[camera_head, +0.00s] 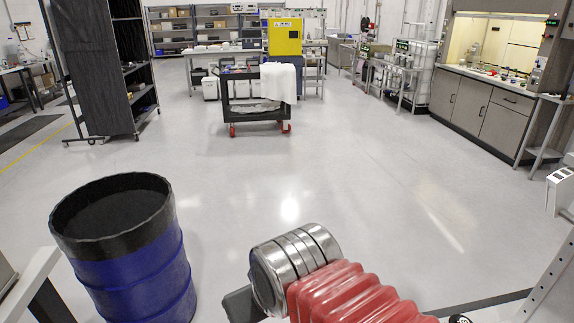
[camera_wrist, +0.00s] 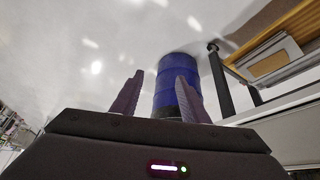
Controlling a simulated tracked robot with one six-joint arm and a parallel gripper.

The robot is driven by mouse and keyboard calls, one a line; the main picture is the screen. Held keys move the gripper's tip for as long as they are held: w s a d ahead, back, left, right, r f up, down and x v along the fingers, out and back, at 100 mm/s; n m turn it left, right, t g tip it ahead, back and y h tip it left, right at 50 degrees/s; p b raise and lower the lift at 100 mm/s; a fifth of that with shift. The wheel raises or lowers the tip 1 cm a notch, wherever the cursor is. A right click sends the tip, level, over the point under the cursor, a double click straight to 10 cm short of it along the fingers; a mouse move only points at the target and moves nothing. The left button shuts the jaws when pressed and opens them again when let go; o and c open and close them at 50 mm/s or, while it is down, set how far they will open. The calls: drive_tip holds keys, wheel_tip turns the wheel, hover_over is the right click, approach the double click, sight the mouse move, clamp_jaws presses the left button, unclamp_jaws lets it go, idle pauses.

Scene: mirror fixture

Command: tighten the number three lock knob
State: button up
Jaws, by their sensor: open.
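No numbered lock knob can be made out in either view. A small black round part with white marks (camera_head: 460,319) is cut off by the bottom edge of the head view; I cannot tell what it is. In the wrist view my gripper (camera_wrist: 160,80) has its two dark fingers well apart with nothing held between them. In the head view my gripper cannot be made out; my red ribbed arm cover and metal rings fill the bottom middle.
A blue barrel with a black rim (camera_head: 130,265) stands at lower left; it also shows beyond my fingers in the wrist view (camera_wrist: 172,80). A white-edged bench (camera_wrist: 285,105) is at right there. A black cart (camera_head: 257,112) stands farther back. The middle floor is clear.

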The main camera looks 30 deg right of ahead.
drive_tip(key=shift+o, duration=0.9)
drive_tip(key=s+d+f+g+h, duration=0.1)
drive_tip(key=d+f+g+h, duration=0.1)
drive_tip(key=d+f, duration=0.2)
drive_tip(key=shift+d+f+g, duration=0.4)
drive_tip(key=shift+f, duration=0.05)
drive_tip(key=s+d+f+n+g+h, duration=0.3)
drive_tip(key=s+d+f+n+h, duration=0.1)
drive_tip(key=d, duration=0.7)
drive_tip(key=s+d+f+n+g+h, duration=0.4)
drive_tip(key=s+d+f+h, duration=0.1)
drive_tip(key=d, duration=0.6)
drive_tip(key=s+d+f+n+g+h, duration=0.3)
drive_tip(key=d+f, duration=0.4)
drive_tip(key=d, duration=0.3)
drive_tip(key=shift+s+d+n+h, duration=0.4)
drive_tip(key=shift+s+n+h, duration=0.25)
drive_tip(key=shift+n+h, duration=0.45)
drive_tip(key=shift+f, duration=0.1)
drive_tip(key=shift+x, duration=6.9)
drive_tip(key=shift+s+a, duration=0.1)
drive_tip(key=shift+s, duration=0.05)
drive_tip(key=shift+c, duration=0.4)
